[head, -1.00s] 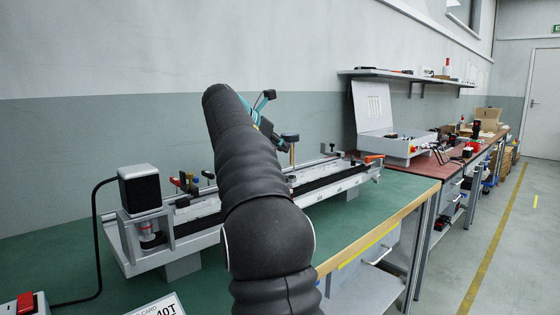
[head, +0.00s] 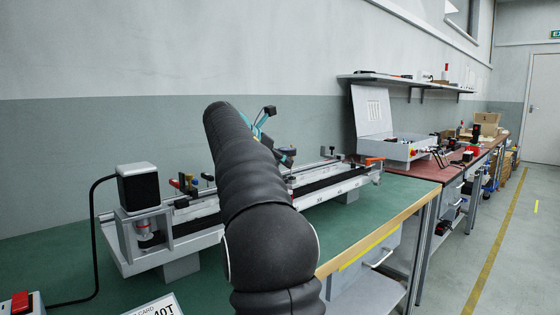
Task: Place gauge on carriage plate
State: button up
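A dark, round-headed thing that looks like the gauge (head: 286,153) shows just right of my arm, above the gantry rail. Its lower part is hidden or blends into the rail. My gripper (head: 267,140) is mostly hidden behind my black-sleeved arm; only teal and dark parts show, beside and just above the gauge. I cannot tell whether its fingers are shut on it. The carriage plate cannot be made out; my arm covers the middle of the gantry (head: 335,188).
The gantry stands on a green bench (head: 385,205), with a motor block (head: 138,187) and cable at its left end. Several small coloured tools (head: 187,185) stand behind the rail. A grey open case (head: 400,148) is beyond the right end. The bench front right is clear.

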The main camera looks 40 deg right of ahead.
jog(key=shift+r, duration=0.1)
jog(key=p+v, duration=0.2)
jog(key=v, duration=1)
